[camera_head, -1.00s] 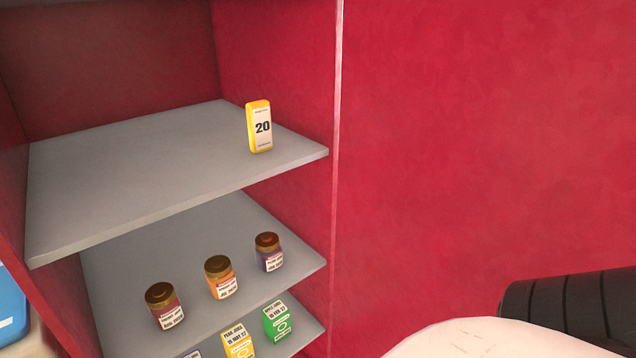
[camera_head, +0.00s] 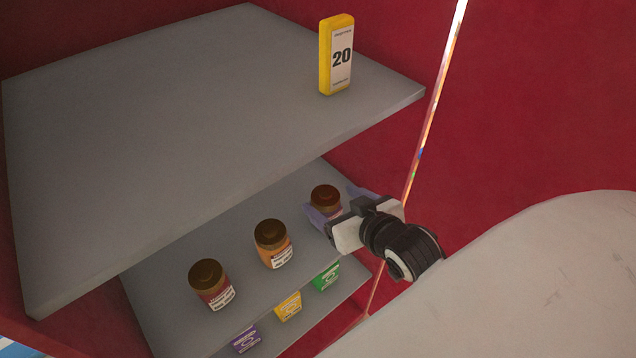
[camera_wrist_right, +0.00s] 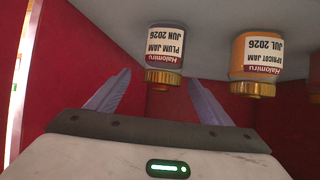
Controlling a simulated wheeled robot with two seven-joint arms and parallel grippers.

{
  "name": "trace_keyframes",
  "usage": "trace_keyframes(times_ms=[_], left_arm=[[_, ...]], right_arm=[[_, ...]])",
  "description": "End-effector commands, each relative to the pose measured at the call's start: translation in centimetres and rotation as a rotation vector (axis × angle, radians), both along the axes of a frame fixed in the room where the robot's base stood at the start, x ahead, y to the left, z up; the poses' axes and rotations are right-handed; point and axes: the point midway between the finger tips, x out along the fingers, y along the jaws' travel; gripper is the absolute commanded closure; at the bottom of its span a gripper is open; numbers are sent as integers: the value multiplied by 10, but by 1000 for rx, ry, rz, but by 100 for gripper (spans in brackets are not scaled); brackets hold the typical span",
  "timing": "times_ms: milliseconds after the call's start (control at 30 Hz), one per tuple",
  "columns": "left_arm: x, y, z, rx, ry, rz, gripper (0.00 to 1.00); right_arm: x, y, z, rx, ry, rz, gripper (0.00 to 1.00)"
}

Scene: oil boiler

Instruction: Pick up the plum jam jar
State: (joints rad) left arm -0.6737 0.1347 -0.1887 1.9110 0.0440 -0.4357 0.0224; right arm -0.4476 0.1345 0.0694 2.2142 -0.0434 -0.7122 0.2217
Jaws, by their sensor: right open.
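The plum jam jar (camera_head: 326,199) has a brown lid and stands on the middle shelf, rightmost in its row. In the right wrist view, the plum jam jar (camera_wrist_right: 165,45) appears upside down, with a white label reading PLUM JAM. My right gripper (camera_head: 340,204) is open at this jar, its purple fingers on either side of the jar in the head view. In the right wrist view, the jar lies ahead between the open fingers (camera_wrist_right: 158,78); contact cannot be told. The gripper body hides the jar's lower part in the head view. My left gripper is not in view.
The apricot jam jar (camera_head: 274,245) stands left of the plum jar, and another brown-lidded jar (camera_head: 211,285) further left. The upper shelf (camera_head: 150,130) overhangs and carries a yellow box (camera_head: 337,55).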

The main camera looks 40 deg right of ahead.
Motion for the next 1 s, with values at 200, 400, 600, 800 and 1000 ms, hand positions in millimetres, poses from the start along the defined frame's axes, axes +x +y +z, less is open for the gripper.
trace_keyframes(times_ms=[200,400,600,800,1000], left_arm=[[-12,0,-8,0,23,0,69],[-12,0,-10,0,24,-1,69],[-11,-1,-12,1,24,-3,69],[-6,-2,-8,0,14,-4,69],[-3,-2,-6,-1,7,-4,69]], right_arm=[[21,-2,-12,0,1,1,26],[41,-1,-25,0,0,2,26],[63,-3,-37,-1,0,3,26],[66,-3,-39,-1,1,3,26],[66,-3,-39,-1,1,3,45]])
